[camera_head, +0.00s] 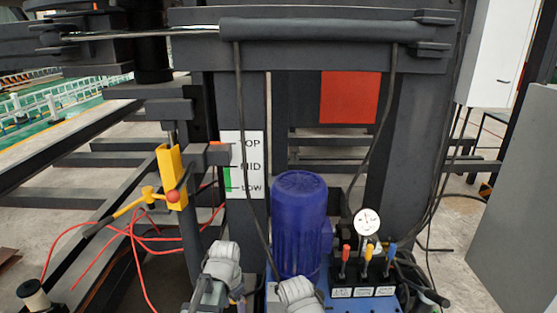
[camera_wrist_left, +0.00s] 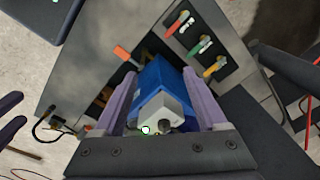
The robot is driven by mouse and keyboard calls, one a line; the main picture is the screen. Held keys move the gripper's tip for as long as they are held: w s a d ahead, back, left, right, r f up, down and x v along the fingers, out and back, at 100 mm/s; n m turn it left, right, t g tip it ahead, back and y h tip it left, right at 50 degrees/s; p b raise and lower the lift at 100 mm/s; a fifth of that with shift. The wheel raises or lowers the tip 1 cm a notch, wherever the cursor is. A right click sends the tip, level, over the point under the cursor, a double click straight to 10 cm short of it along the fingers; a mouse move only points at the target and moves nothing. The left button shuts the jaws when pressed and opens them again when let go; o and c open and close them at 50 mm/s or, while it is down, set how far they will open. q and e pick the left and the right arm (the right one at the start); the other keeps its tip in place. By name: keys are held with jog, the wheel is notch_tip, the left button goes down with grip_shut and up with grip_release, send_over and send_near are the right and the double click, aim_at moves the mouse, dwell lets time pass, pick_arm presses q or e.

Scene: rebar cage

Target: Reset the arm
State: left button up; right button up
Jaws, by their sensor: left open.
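In the left wrist view my left gripper (camera_wrist_left: 162,88) is open, with its two purple-grey fingers apart. A blue block with a pale grey end (camera_wrist_left: 160,100) shows between the fingers; I cannot tell whether they touch it. In the head view pale grey arm links of mine (camera_head: 222,265) stand at the bottom centre, in front of the blue motor cylinder (camera_head: 299,220). A second pale link (camera_head: 298,293) shows at the bottom edge, right of the first. The left fingertips are not clear there, and no right gripper fingers are visible.
A lever block with red, yellow and blue handles (camera_head: 362,272) stands right of the motor, below a round gauge (camera_head: 367,222). A TOP/MID/LOW sign (camera_head: 251,165), a yellow bracket (camera_head: 172,177) and loose red cables (camera_head: 130,234) are left. Dark steel beams (camera_head: 310,32) cross above.

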pick_arm(q)
jog(key=s+a+n, duration=0.4)
jog(key=s+n, duration=0.4)
jog(key=n, duration=0.1)
jog(key=s+d+m+y, duration=0.1)
jog(key=s+d+m, duration=0.4)
jog(key=d, duration=0.6)
notch_tip(320, 180, up, 17)
jog(key=p, duration=1.7)
jog(key=shift+r+n+g, duration=0.2)
jog(key=shift+n+g, duration=0.1)
jog(key=shift+g, duration=0.1)
